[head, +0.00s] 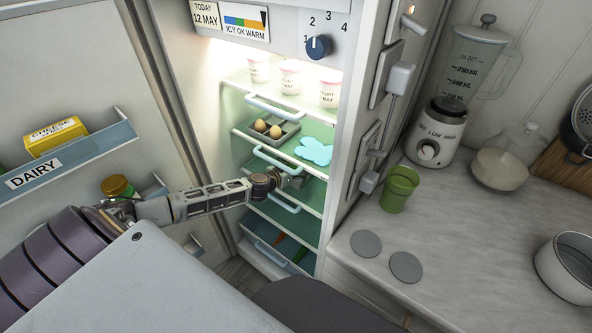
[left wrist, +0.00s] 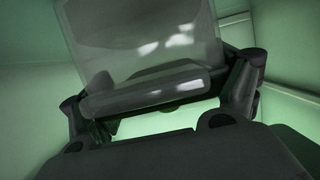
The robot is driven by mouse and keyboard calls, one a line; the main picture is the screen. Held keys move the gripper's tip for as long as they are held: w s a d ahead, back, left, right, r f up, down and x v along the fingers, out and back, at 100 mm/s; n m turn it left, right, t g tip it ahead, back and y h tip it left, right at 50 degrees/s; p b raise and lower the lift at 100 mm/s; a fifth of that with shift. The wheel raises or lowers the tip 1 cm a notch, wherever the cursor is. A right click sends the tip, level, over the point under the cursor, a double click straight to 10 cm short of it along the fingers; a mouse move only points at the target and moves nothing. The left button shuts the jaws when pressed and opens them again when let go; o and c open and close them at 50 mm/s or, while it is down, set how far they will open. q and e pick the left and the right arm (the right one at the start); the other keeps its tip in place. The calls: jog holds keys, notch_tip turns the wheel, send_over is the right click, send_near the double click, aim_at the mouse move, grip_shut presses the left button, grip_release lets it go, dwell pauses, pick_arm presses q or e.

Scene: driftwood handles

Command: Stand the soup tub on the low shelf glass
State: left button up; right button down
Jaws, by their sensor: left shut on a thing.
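My left arm reaches from the left into the open fridge. Its left gripper (head: 294,181) is at the lower shelves and looks small and dark in the head view. In the left wrist view the gripper (left wrist: 160,120) is shut on a grey, see-through tub (left wrist: 140,45), which I take to be the soup tub. Its body fills the space between the fingers, and its contents cannot be made out. The low shelf glass (head: 298,223) lies below the gripper, above the bottom drawer. Whether the tub touches it cannot be told. My right gripper is not in view.
Yogurt pots (head: 291,78) stand on the top shelf. An egg tray (head: 262,133) and a pale blue patch (head: 314,151) are on the shelf below. Blue handles (head: 276,160) front the shelves. A green tub (head: 399,190) stands on the counter (head: 455,225), right of the fridge wall.

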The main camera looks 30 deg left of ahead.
pick_arm(q)
jog(key=shift+r, duration=0.1)
dwell(0.4)
jog(key=o, duration=1.7)
